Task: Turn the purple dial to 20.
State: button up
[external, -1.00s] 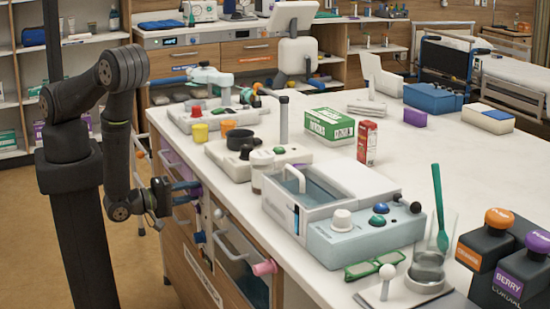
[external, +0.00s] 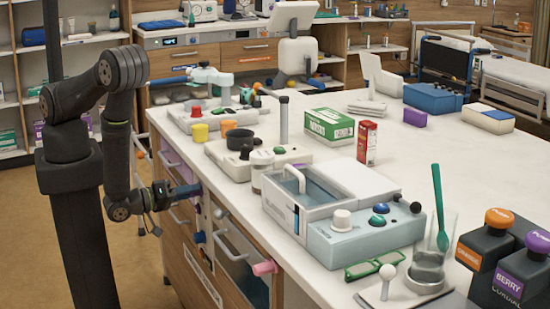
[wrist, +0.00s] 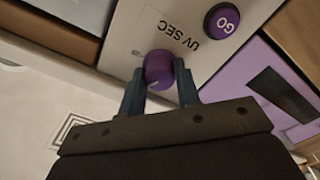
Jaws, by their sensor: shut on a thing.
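The purple dial (wrist: 158,70) sits on a pale panel lettered "UV SEC" in the wrist view. A faint pale mark shows on its face, but I cannot read a setting. My gripper (wrist: 160,88) has one finger on each side of the dial and is shut on it. In the external view my gripper (external: 186,190) is at the cabinet front below the counter edge; the dial is mostly hidden there. A purple round GO button (wrist: 222,20) is on the same panel, up and right of the dial.
A lilac front with a dark slot (wrist: 285,95) is right of the panel in the wrist view. A blue knob (external: 198,237) and a pink handle (external: 264,268) stick out from the cabinet front. The counter (external: 455,160) above holds several devices. Open floor lies beside my arm.

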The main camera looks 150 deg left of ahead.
dwell(0.3)
jog(key=o, duration=1)
jog(key=d, duration=1.7)
jog(key=shift+d, duration=0.2)
jog(key=shift+a, duration=0.15)
jog(key=shift+a, duration=6.95)
jog(key=shift+d, duration=0.1)
